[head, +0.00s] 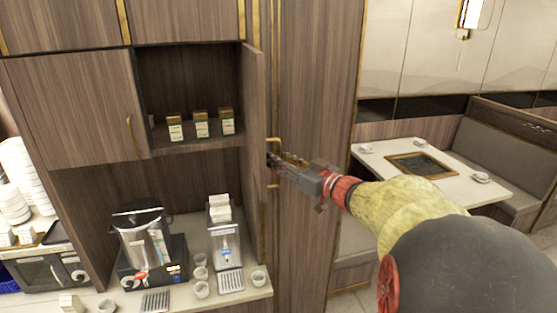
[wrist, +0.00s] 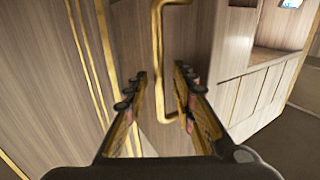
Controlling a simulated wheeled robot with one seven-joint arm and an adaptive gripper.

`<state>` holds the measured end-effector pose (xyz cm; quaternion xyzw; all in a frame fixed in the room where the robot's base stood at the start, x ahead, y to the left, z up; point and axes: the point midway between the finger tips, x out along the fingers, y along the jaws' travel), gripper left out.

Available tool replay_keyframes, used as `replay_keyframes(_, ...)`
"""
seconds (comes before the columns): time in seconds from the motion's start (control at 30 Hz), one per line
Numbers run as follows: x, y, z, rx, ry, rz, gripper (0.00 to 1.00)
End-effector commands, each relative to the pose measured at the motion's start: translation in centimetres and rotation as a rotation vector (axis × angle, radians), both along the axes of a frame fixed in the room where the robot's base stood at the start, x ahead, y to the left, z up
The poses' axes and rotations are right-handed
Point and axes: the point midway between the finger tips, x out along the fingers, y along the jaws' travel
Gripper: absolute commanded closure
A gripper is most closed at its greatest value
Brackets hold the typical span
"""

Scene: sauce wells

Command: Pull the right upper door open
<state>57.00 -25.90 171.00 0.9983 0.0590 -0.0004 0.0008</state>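The right upper door (head: 254,125) is a wood-grain panel standing swung out from its cabinet, seen nearly edge-on in the head view. Its gold bar handle (head: 273,144) is on the face turned to the right. My gripper (head: 277,160) is at this handle, reaching in from the right. In the wrist view, the handle (wrist: 157,50) runs between the two fingers of my gripper (wrist: 160,78). The fingers stand apart, and the handle's lower end is close to the right finger. I cannot tell whether it touches.
The open compartment (head: 178,75) holds three small boxes (head: 201,124). The left upper door (head: 78,108) is shut. Below, a counter (head: 245,293) carries a metal urn (head: 143,240), a dispenser (head: 224,240) and cups. A tall wood panel (head: 318,100) stands right of the door; a table (head: 470,180) is beyond.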

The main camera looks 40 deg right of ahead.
Motion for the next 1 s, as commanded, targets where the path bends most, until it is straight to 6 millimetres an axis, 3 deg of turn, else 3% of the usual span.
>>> replay_keyframes(0.5,-9.3,-1.2,0.0,0.000,0.000,-0.004,0.74)
replay_keyframes(0.7,-10.9,-1.3,-0.1,0.001,0.001,-0.002,0.74)
replay_keyframes(1.0,-11.2,-1.3,0.0,0.001,0.000,0.000,0.74)
